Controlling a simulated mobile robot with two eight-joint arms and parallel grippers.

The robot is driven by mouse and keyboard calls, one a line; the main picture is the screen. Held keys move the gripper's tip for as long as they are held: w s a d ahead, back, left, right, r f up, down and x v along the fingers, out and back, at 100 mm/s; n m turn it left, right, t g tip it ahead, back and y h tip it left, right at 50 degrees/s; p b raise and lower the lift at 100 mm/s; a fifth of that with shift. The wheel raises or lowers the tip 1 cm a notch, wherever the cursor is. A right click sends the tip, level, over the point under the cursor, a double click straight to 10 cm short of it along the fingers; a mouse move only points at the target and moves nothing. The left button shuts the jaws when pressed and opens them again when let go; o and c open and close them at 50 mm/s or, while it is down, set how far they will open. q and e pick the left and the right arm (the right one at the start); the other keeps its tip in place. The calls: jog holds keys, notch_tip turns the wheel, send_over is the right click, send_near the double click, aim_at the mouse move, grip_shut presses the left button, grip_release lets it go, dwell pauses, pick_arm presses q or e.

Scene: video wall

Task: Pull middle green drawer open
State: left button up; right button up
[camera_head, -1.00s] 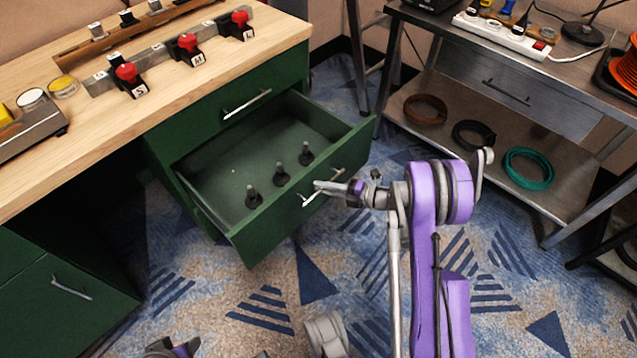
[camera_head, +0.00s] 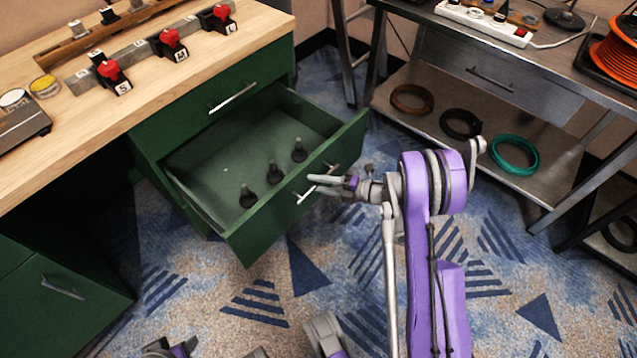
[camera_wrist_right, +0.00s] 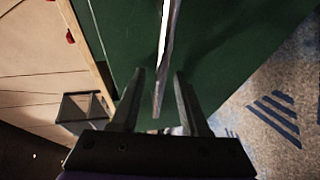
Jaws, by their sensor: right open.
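The middle green drawer (camera_head: 243,232) is pulled well out of the green cabinet, below a shut top drawer (camera_head: 190,115). Its silver handle (camera_head: 301,197) is on the front panel. My right gripper (camera_head: 317,184) is at this handle, with its fingers apart. In the right wrist view the handle bar (camera_wrist_right: 166,50) runs down between the two open fingers (camera_wrist_right: 158,105), with gaps on both sides. Several dark knobbed pieces, one of them here (camera_head: 273,172), stand inside the drawer.
A wooden worktop (camera_head: 60,135) with red-knobbed switches (camera_head: 170,42) is above the cabinet. A metal workbench (camera_head: 540,50) stands at the right, with coiled cables (camera_head: 515,153) on its lower shelf. Patterned carpet (camera_head: 300,275) is clear in front of the drawer.

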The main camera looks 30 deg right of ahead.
jog(key=p+v, duration=0.2)
jog(key=v, duration=0.8)
jog(key=shift+s+d+r, duration=0.2)
jog(key=shift+s+d, duration=0.05)
jog(key=shift+s, duration=0.05)
